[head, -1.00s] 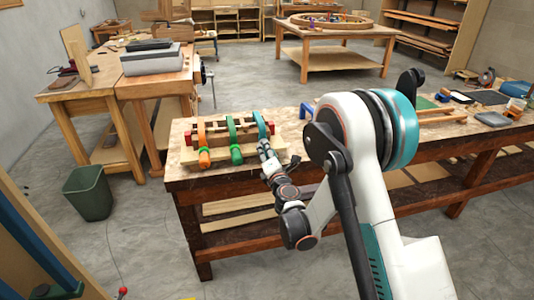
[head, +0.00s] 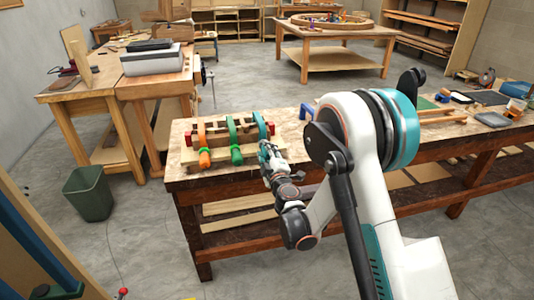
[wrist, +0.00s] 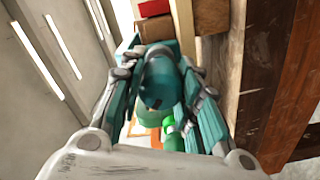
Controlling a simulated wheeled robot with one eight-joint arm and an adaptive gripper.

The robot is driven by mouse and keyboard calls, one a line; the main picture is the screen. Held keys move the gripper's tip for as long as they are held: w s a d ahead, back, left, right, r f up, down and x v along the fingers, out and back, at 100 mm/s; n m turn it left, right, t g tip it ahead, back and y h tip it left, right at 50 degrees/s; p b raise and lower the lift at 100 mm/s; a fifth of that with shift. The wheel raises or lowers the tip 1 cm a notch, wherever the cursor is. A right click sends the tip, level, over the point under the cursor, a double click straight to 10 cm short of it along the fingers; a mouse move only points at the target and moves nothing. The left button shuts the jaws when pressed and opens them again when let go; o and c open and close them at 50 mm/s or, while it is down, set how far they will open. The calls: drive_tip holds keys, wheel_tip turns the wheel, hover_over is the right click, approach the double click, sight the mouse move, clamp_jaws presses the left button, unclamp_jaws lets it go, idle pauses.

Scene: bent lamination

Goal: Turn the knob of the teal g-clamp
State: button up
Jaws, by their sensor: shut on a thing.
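The teal g-clamp (head: 259,123) is the rightmost of three clamps on a wooden piece on the bench. Its teal knob (wrist: 158,82) shows large in the middle of the wrist view. My gripper (wrist: 157,90) has a finger on each side of the knob and is shut on it. In the head view my gripper (head: 267,152) is at the bench's front side, just below the clamp, and hides most of the knob.
The green clamp (head: 233,130) stands close to the left, with its green knob (wrist: 172,134) near my fingers. The orange clamp (head: 202,135) is further left. Red blocks (wrist: 154,8) lie beyond the knob. The workbench (head: 185,170) has other tools to the right.

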drive_tip(key=m, duration=0.5)
drive_tip(key=shift+m, duration=0.4)
drive_tip(key=m, duration=0.5)
drive_tip(key=shift+d, duration=0.1)
drive_tip(key=m, duration=0.5)
drive_tip(key=shift+m, duration=0.4)
drive_tip(key=m, duration=0.9)
drive_tip(key=shift+m, duration=0.4)
drive_tip(key=m, duration=0.4)
drive_tip(key=shift+f+m, duration=0.1)
drive_tip(key=shift+m, duration=0.2)
drive_tip(key=m, duration=1)
drive_tip(key=shift+m, duration=0.3)
